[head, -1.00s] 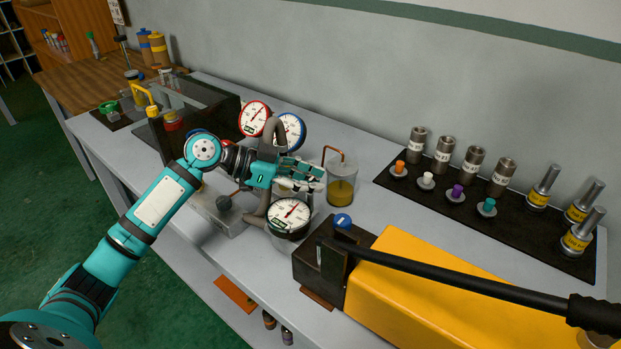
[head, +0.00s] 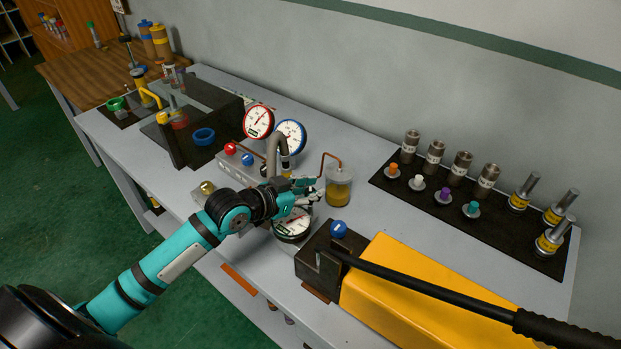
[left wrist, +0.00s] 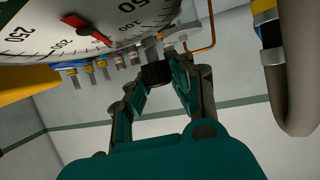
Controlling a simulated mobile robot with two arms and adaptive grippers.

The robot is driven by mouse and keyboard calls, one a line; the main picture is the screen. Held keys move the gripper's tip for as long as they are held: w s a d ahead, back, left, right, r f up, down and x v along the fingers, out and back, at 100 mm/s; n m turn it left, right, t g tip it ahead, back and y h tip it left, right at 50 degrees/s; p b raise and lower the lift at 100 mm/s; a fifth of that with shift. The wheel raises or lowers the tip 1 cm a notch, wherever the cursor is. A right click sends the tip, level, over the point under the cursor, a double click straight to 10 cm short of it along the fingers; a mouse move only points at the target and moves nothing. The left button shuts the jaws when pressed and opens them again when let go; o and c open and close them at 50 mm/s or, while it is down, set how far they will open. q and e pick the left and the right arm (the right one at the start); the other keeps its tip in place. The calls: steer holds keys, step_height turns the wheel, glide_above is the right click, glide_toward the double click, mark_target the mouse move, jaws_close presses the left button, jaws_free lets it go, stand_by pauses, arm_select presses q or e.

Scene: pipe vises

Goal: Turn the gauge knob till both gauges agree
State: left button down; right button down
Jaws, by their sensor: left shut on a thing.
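Two gauges stand side by side at the back, a red-rimmed one (head: 258,121) and a blue-rimmed one (head: 290,136); their needles are too small to read exactly. A third, dark-rimmed gauge (head: 291,228) sits in front, partly covered by my left gripper (head: 303,200). Its white dial and red needle also fill the upper left of the left wrist view (left wrist: 95,28). There my left gripper's fingers (left wrist: 160,75) are shut on a small dark piece (left wrist: 157,74) beside that gauge; I cannot tell whether it is the gauge knob. My right gripper is not in view.
A curved grey hose (head: 275,150) rises behind my gripper, next to a jar of amber liquid (head: 338,190). A yellow pump (head: 420,290) with a long black handle stands at right. Red (head: 230,148) and blue (head: 247,160) knobs sit on the manifold behind my arm.

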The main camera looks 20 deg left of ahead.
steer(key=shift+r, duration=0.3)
arm_select(q)
steer(key=c, duration=1.1)
jaws_free()
steer(key=v, duration=1.2)
steer(key=shift+d+r, duration=0.1)
steer(key=shift+d, duration=0.05)
